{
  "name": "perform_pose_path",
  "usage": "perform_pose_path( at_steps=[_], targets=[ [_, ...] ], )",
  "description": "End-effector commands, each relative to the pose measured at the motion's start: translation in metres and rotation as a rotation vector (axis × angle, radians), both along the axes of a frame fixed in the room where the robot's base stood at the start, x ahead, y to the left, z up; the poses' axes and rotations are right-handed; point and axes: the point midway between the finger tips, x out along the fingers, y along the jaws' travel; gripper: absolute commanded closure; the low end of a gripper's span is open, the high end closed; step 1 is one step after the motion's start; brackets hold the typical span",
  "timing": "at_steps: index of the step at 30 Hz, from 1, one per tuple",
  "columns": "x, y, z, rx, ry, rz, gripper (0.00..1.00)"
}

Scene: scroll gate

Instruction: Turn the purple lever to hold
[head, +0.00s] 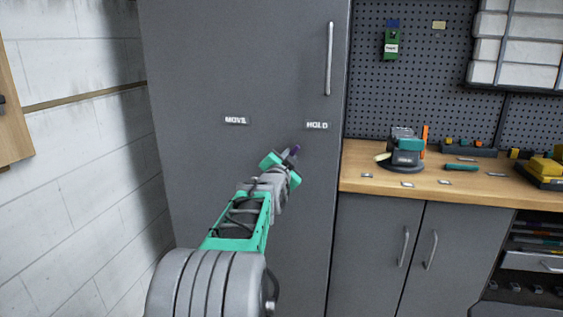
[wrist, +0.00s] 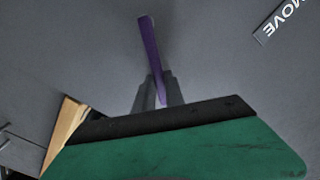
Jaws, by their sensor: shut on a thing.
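The purple lever (head: 295,149) is on the grey cabinet door, mostly hidden by my gripper in the head view. It lies just below and left of the HOLD label (head: 317,125). The MOVE label (head: 235,120) is further left. In the wrist view the lever (wrist: 149,45) is a thin purple bar with one end between my gripper's fingers (wrist: 158,92). The other end sticks out past the fingertips. My gripper (head: 291,155) is shut on the lever. The MOVE label (wrist: 284,19) is at the upper right of the wrist view; the HOLD label does not show there.
The grey cabinet (head: 215,60) has a vertical handle (head: 329,58) at its upper right. A wooden workbench (head: 420,184) with tools stands to the right. A white block wall (head: 70,150) is on the left.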

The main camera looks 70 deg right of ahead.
Motion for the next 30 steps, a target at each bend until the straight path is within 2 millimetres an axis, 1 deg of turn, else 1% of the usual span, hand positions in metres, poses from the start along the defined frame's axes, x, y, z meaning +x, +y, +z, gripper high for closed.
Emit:
perform_pose_path(
  at_steps=[11,12,20,27,30],
  targets=[
    [-0.0011,-0.0004,-0.0014,0.004,-0.009,0.000,1.00],
    [-0.0012,-0.0004,-0.0015,0.004,-0.009,0.000,0.85],
    [-0.0011,-0.0003,-0.0010,0.003,-0.008,-0.001,0.64],
    [-0.0011,0.0003,-0.0006,0.001,-0.007,-0.001,0.64],
    [-0.0015,0.0075,0.0000,0.001,-0.007,-0.001,0.64]
  ],
)
